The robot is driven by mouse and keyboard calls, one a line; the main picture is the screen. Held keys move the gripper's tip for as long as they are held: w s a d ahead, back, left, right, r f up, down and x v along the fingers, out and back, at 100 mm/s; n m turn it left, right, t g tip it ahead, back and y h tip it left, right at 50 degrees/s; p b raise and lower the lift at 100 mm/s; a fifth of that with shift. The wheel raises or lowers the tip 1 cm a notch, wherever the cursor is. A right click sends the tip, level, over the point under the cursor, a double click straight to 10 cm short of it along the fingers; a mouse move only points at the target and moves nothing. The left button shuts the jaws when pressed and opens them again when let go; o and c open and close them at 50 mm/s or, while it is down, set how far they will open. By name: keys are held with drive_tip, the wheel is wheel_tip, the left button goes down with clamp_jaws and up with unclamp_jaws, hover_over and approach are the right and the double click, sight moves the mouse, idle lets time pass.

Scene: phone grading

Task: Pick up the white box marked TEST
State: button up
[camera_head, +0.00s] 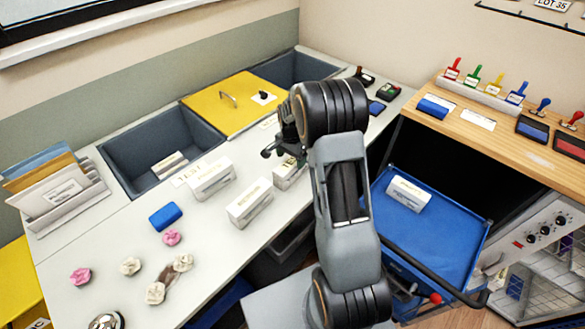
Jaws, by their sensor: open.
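Several white boxes are in view, and I cannot tell for sure which is marked TEST. One white box (212,180) stands on the white table beside a flat label that seems to read TEST (192,172). A second white box (250,204) with small unreadable print stands nearer the front edge. A third white box (288,176) is just below my gripper and partly hidden by my arm. My gripper (272,151) is open, above the table near that third box. My arm hides part of the gripper, and I see nothing held in it.
A grey bin (120,152) with a white box (170,165) in it and a yellow lid (205,112) lie behind. A blue sponge-like block (165,216) and several flower-like pieces (172,237) lie at left. A blue cart (440,225) with another white box (408,193) stands right.

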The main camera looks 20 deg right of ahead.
sight(292, 160)
drive_tip(key=shift+w+d+f+p, duration=0.1)
drive_tip(key=shift+f+p, duration=0.05)
drive_tip(key=shift+f, duration=0.75)
drive_tip(key=shift+w+d+f+p, duration=0.1)
drive_tip(key=shift+d+f+p, duration=0.1)
drive_tip(key=shift+f, duration=0.7)
drive_tip(key=shift+d+f+p, duration=0.1)
drive_tip(key=shift+f+p, duration=0.05)
drive_tip(key=shift+f, duration=0.75)
drive_tip(key=shift+a, duration=0.1)
drive_tip(key=shift+c, duration=0.4)
drive_tip(key=c, duration=1)
drive_tip(key=shift+c, duration=0.5)
drive_tip(key=shift+r, duration=0.15)
